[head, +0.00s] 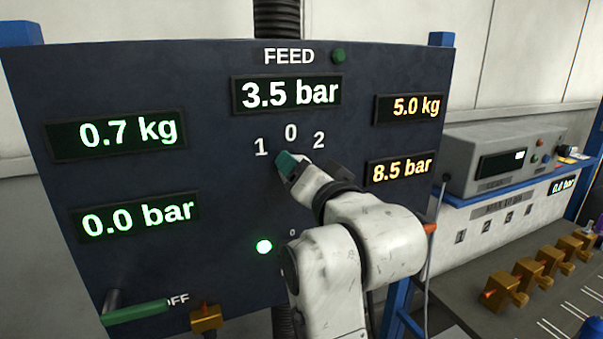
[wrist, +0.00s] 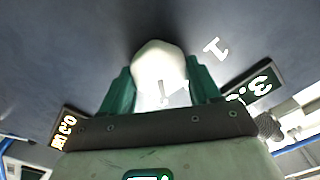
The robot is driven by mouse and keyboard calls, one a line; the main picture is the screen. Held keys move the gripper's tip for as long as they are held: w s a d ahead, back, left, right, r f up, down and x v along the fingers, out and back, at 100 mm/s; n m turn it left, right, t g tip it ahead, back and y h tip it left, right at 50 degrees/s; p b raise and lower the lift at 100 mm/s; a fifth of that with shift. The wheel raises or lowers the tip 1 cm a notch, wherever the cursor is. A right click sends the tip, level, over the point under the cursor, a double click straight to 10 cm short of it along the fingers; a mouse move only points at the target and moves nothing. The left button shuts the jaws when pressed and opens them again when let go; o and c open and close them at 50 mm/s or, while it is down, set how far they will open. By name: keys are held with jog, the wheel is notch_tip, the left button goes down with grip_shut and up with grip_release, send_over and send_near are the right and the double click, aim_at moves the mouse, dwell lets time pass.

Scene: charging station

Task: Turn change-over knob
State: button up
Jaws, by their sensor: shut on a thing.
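The change-over knob sits on the dark panel (head: 230,200) below the labels 1, 0 and 2. In the head view my gripper (head: 290,164) covers it. In the wrist view the knob (wrist: 158,58) is a pale, rounded piece with a dark mark on its near part. My gripper (wrist: 160,80) has its two green fingers on either side of it, shut on it. The label 1 (wrist: 215,48) is beyond the knob, to its upper right. Which label the knob points to, I cannot tell.
Displays surround the knob; the FEED display (head: 287,94) reads 3.5 bar. A green lamp (head: 264,246) glows below. A green handle (head: 135,312) and a brass fitting (head: 206,317) are at the lower left. A bench with a grey instrument (head: 500,160) and brass valves (head: 505,292) stands right.

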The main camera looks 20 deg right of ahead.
jog(key=shift+m, duration=0.5)
jog(key=o, duration=1.1)
jog(key=shift+c, duration=0.2)
jog(key=shift+s, duration=0.1)
jog(key=s+b, duration=0.2)
jog(key=s, duration=0.8)
jog(key=shift+s, duration=0.35)
